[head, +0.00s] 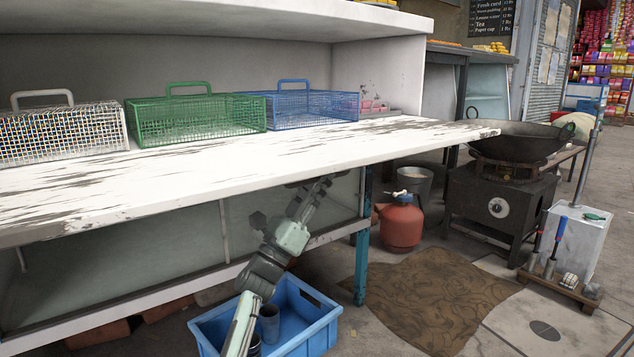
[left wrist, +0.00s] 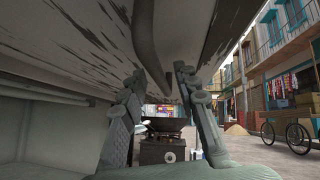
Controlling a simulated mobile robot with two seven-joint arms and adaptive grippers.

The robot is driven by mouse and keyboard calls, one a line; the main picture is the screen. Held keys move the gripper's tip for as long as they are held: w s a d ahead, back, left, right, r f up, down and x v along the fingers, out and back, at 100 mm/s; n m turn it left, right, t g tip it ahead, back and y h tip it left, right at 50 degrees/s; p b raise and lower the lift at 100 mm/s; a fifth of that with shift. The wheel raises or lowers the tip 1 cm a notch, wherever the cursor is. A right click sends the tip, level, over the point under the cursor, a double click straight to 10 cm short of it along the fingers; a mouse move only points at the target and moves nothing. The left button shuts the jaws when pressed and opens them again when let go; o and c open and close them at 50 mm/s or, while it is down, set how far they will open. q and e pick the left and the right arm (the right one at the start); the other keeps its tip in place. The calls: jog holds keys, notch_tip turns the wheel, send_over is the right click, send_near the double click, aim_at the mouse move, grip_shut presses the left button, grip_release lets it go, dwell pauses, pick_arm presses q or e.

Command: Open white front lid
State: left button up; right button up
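A white wire basket (head: 62,134) stands at the left end of the counter. Its flat white top (head: 40,113) lies level and looks shut, with a grey-white handle (head: 42,94) standing up at the back. My left gripper (head: 320,185) is low at the counter's front edge, well to the right of and below this basket. In the left wrist view the two fingers (left wrist: 160,75) stand apart with the counter's underside (left wrist: 70,35) close above them. A dark curved strip shows between them, and I cannot tell what it is. My right gripper is out of view.
A green basket (head: 197,119) and a blue basket (head: 318,104) stand right of the white one. The white counter (head: 250,160) is clear in front. Below are a blue crate (head: 315,318), a teal leg (head: 362,265), a red gas cylinder (head: 402,226) and a stove (head: 495,205) with a wok.

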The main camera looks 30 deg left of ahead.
aim_at(312, 154)
pick_arm(q)
notch_tip(312, 154, up, 10)
jog(key=shift+r, duration=0.25)
jog(key=shift+s+f, duration=0.1)
dwell(0.4)
jog(key=shift+v, duration=4.45)
jog(key=shift+a, duration=0.1)
